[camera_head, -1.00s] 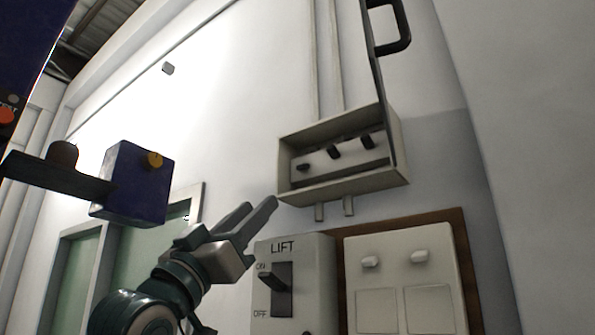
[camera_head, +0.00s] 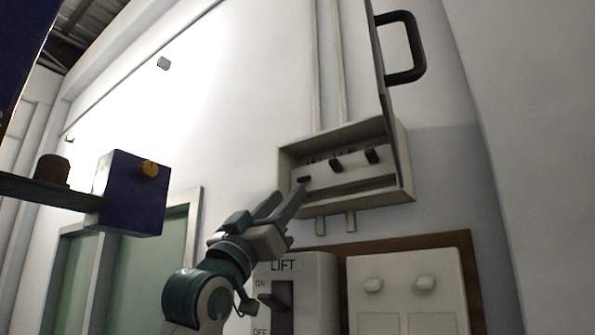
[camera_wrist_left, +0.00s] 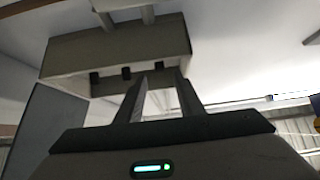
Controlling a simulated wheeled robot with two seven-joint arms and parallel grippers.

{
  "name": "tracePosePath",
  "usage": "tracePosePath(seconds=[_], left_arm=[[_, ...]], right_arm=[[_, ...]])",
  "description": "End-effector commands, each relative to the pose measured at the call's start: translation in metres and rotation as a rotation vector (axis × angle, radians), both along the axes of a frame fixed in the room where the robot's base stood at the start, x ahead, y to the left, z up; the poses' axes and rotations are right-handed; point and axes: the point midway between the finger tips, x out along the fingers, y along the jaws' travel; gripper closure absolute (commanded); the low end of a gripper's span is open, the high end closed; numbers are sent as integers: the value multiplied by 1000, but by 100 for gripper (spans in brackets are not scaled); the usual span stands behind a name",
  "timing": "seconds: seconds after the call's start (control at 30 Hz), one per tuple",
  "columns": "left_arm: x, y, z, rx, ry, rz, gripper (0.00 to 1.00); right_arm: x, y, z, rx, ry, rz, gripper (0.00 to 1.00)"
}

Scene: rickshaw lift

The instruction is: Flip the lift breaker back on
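An open breaker box (camera_head: 384,196) hangs on the white wall and holds three dark switches in a row. The left breaker switch (camera_head: 303,180) sits lower than the middle switch (camera_head: 336,165) and the right switch (camera_head: 372,156). In the left wrist view the box (camera_wrist_left: 70,58) is ahead, with its dark switches along its edge. My left gripper (camera_head: 287,198) is just below and left of the left switch, at the box's lower left corner. Its two fingers are apart with nothing between them; they also show in the left wrist view (camera_wrist_left: 160,80). Contact with the box cannot be told.
The box's open door (camera_head: 383,70) stands upright with a dark handle (camera_head: 405,48). Below is a LIFT switch unit (camera_head: 315,285) marked ON and OFF, beside a pale double-switch panel (camera_head: 440,268). A blue box with a yellow knob (camera_head: 130,195) is at the left.

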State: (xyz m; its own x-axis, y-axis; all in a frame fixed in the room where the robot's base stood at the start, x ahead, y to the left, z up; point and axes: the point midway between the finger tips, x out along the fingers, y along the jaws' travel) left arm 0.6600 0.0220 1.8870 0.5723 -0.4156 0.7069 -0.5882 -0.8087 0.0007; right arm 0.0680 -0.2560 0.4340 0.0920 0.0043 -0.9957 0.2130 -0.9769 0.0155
Motion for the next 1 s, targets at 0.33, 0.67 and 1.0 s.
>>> tracePosePath(seconds=[0.33, 0.67, 1.0], left_arm=[[28, -21, 37, 1, 2, -1, 66], [36, -27, 44, 1, 0, 1, 66], [36, -26, 44, 1, 0, 1, 92]], right_arm=[[0, -2, 36, -2, 1, 1, 69], [-1, -2, 43, -2, 1, 1, 69], [-1, -2, 42, -1, 1, 0, 69]])
